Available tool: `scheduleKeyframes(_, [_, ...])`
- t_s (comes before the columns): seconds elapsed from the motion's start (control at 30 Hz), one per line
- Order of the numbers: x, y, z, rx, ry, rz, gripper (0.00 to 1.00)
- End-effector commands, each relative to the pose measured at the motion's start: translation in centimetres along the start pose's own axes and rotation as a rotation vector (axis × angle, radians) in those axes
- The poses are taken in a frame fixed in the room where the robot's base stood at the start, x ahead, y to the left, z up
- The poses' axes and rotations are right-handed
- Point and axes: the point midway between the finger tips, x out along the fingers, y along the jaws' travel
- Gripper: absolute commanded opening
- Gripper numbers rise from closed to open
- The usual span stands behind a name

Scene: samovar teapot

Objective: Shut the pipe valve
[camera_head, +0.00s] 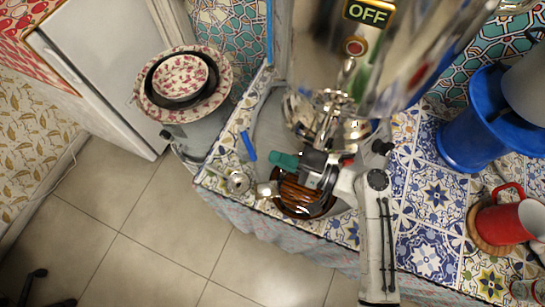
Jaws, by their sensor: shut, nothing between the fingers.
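A short blue handle-like bar (248,146) shows near the left edge of the tiled counter; it may be the pipe valve's handle, but I cannot make out a pipe under it. My gripper (302,169) is shut and empty, over the counter in front of the shiny samovar (385,60). It is right of the blue bar and apart from it. A teal piece (284,161) shows at its left; I cannot tell whether it belongs to the gripper. The samovar's metal tap (330,110) is just above my gripper, partly hidden.
An OFF sign (366,12) shows at the top. A brown round wooden piece (300,198) lies under my gripper. A small metal vessel (238,182) stands left. Stacked patterned bowls (181,77) are further left. A red mug (508,220) and blue vessel (465,143) stand right.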

Motion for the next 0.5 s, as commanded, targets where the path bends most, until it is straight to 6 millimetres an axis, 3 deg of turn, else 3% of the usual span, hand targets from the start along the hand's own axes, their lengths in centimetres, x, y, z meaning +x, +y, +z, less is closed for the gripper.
scheduleKeyframes(0.2, [1.3, -0.1, 1.3, 0.0, 0.001, -0.001, 0.0])
scheduleKeyframes(0.5, [1.5, 0.0, 1.5, -0.001, 0.001, -0.001, 0.0])
